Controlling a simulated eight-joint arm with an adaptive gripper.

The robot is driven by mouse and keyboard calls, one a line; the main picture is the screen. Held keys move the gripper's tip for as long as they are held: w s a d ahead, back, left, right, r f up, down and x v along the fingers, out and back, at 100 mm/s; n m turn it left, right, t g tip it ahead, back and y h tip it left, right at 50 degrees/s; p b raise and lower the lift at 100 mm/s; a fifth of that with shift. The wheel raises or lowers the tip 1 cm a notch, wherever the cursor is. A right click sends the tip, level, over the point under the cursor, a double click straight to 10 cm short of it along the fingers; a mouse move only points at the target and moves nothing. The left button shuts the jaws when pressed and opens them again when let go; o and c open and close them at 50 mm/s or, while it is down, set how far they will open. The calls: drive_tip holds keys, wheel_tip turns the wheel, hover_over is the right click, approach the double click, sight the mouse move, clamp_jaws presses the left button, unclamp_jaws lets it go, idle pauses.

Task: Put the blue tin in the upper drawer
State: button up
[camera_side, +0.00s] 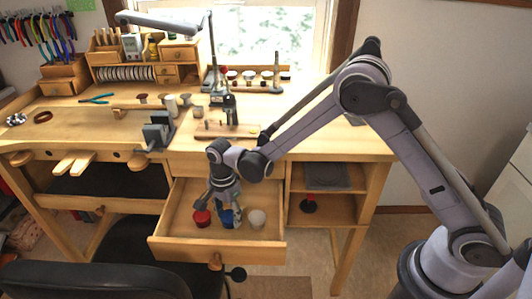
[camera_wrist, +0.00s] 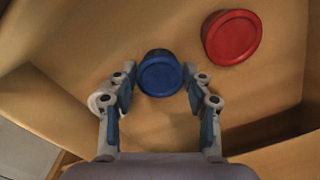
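The upper drawer (camera_side: 180,250) is pulled out below the bench top. The blue tin (camera_wrist: 160,75) stands upright on its floor, between a red tin and a pale tin; it also shows in the side view (camera_side: 237,218), partly hidden by my gripper. My gripper (camera_wrist: 160,72) points down into the drawer, with one fingertip on each side of the blue tin. The fingers are apart, with narrow gaps seeming to show beside the tin.
The red tin (camera_side: 202,218) is at the left and the pale tin (camera_side: 257,218) at the right in the drawer. The pale tin is close beside one finger. Drawer walls surround my gripper. A chair (camera_side: 95,280) stands in front.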

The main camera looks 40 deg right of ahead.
sight(228, 216)
drive_tip(key=shift+o, duration=1.1)
drive_tip(key=shift+r, duration=0.1)
wheel_tip(228, 216, up, 12)
drive_tip(key=s+d+r+n+t, duration=0.3)
drive_tip(key=s+d+r+n, duration=0.5)
drive_tip(key=s+d+r, duration=0.15)
drive_tip(key=s+d+n+t, duration=0.4)
drive_tip(key=s+d+n, duration=0.2)
drive_tip(key=s, duration=0.3)
drive_tip(key=shift+s+d+r+n, duration=0.2)
drive_tip(key=shift+s+n, duration=0.15)
drive_tip(key=shift+n, duration=0.55)
